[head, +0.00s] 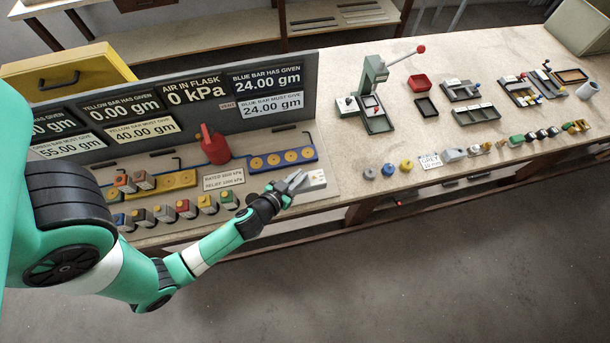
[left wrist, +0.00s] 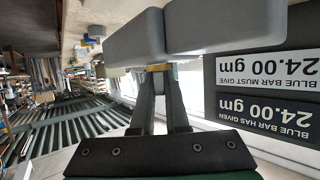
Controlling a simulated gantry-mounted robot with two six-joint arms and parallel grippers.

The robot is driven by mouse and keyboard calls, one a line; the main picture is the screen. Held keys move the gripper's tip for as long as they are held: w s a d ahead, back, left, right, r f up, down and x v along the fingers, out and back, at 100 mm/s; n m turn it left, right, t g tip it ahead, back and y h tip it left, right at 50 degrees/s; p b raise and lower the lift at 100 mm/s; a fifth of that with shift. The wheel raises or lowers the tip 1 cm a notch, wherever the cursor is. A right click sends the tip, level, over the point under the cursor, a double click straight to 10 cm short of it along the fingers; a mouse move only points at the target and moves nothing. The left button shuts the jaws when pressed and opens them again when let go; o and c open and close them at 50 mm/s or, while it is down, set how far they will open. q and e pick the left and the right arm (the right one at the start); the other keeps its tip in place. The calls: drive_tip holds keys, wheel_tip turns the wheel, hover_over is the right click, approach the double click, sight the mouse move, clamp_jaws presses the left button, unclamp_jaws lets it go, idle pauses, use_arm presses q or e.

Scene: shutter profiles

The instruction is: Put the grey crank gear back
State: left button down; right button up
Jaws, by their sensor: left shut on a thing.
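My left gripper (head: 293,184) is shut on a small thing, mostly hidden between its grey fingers. It is low over the front edge of the bench, beside a white plate (head: 314,181). In the left wrist view two big grey blocks fill the top, with a small yellow edge (left wrist: 160,67) between them. I cannot tell whether the held thing is the grey crank gear. A white card reading GREY (head: 430,160) lies on the bench to the right, with a grey part (head: 453,155) beside it. My right gripper is out of view.
A dark panel (head: 220,110) with weight and pressure readouts stands behind a red flask (head: 214,146) and a blue bar (head: 262,164). Several coloured blocks (head: 163,213) line the front left. A green press (head: 375,95) stands mid-bench. Bare bench lies between the press and the gripper.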

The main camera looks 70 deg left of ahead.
sight(305, 181)
use_arm(q)
drive_tip(key=w+f, duration=0.1)
drive_tip(key=w+a+f, duration=0.1)
drive_tip(key=f, duration=0.1)
drive_tip(key=shift+b, duration=0.4)
drive_tip(key=f+b, duration=0.2)
drive_tip(key=f, duration=0.1)
drive_tip(key=shift+w, duration=0.3)
drive_tip(key=shift+f, duration=0.25)
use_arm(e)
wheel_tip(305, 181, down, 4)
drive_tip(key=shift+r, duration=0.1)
use_arm(q)
drive_tip(key=shift+f, duration=0.15)
drive_tip(key=c, duration=0.9)
unclamp_jaws()
drive_tip(key=shift+s, duration=0.1)
